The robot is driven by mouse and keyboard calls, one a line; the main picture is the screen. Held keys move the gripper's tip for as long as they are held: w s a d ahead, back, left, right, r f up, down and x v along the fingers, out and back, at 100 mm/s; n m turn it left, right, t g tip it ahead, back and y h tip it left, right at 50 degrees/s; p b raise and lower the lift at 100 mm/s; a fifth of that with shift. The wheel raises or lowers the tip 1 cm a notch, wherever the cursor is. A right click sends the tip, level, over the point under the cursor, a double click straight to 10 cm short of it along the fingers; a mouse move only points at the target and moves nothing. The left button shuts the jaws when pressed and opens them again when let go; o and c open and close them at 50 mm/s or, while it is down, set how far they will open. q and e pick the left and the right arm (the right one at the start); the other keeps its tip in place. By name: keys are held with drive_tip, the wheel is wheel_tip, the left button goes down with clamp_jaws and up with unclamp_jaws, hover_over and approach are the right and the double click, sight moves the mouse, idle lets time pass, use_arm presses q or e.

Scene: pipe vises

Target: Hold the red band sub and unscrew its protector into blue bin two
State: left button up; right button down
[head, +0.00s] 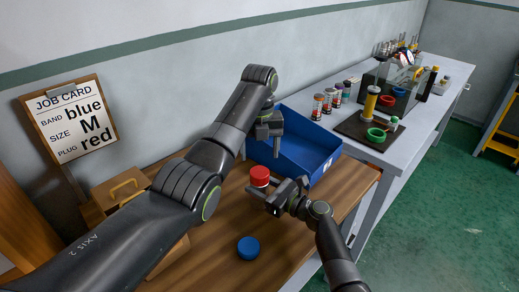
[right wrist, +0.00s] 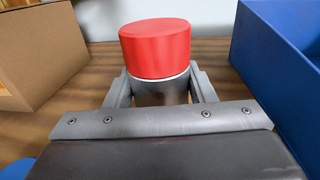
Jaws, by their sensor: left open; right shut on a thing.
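A grey sub (right wrist: 160,92) stands upright between the fingers of my right gripper (head: 265,197), which is shut on it. A red protector (head: 260,175) sits on top of the sub; it also shows in the right wrist view (right wrist: 155,48). A thin pale ring shows under it; I see no red band on the sub's visible part. My left gripper (head: 272,146) is open and empty, above and behind the protector, apart from it. The blue bin (head: 325,167) stands behind and right of the sub, with a white label too small to read.
A blue cap (head: 248,248) lies on the wooden table (head: 212,262). A cardboard box (right wrist: 45,50) stands at the left. A grey bench (head: 425,112) at the right holds several banded cylinders and a dark board with a green ring (head: 376,135). A job card (head: 72,120) hangs on the wall.

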sight(260, 172)
use_arm(q)
drive_tip(key=shift+m, duration=0.6)
drive_tip(key=shift+f, duration=0.2)
wheel_tip(260, 172, down, 8)
drive_tip(key=shift+r, duration=0.2)
